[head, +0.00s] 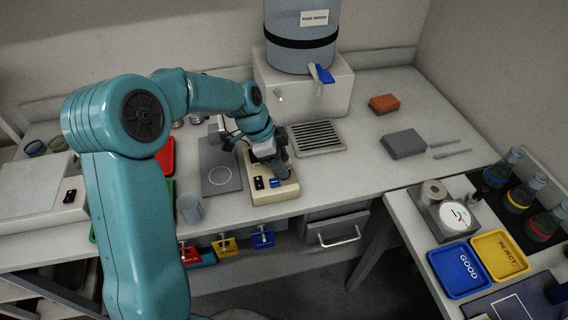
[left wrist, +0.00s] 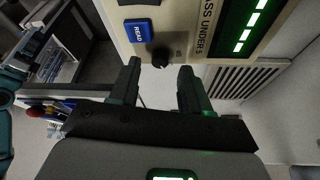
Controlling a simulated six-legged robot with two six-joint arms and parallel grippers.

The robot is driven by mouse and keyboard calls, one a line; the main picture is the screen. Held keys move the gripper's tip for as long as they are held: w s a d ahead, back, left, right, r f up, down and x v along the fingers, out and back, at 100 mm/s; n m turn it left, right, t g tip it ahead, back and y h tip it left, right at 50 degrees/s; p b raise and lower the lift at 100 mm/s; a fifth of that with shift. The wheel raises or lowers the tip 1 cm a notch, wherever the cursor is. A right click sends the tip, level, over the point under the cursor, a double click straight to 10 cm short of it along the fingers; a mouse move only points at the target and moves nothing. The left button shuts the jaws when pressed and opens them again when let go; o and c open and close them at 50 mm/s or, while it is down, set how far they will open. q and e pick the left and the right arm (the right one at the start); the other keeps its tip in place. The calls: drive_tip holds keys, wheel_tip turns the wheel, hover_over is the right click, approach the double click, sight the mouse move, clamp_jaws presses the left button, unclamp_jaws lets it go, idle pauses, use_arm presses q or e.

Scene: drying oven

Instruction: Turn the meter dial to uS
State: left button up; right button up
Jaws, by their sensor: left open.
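The cream meter (head: 262,196) stands on the bench in the head view, partly hidden by my left gripper (head: 277,163). In the left wrist view the meter's face (left wrist: 205,47) fills the top, with a small dark dial (left wrist: 160,57), a blue READ button (left wrist: 139,31) and a lit green display (left wrist: 250,25). My left gripper (left wrist: 158,80) is open and empty, its two fingers on either side of and just below the dial in that view. I cannot tell whether a finger touches it. The small mark beside the dial is too small to read.
A grey plate with a circle (head: 222,180) and a clear beaker (head: 190,208) stand left of the meter. A slotted drain grille (head: 316,138) is behind it. A large water tank (head: 300,40) stands at the back.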

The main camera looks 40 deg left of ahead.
use_arm(q)
drive_tip(key=shift+d+f, duration=0.4)
drive_tip(key=shift+f, duration=0.3)
drive_tip(key=shift+w+f, duration=0.25)
drive_tip(key=shift+f, duration=0.05)
drive_tip(key=shift+s+r, duration=0.1)
drive_tip(key=c, duration=0.5)
clamp_jaws()
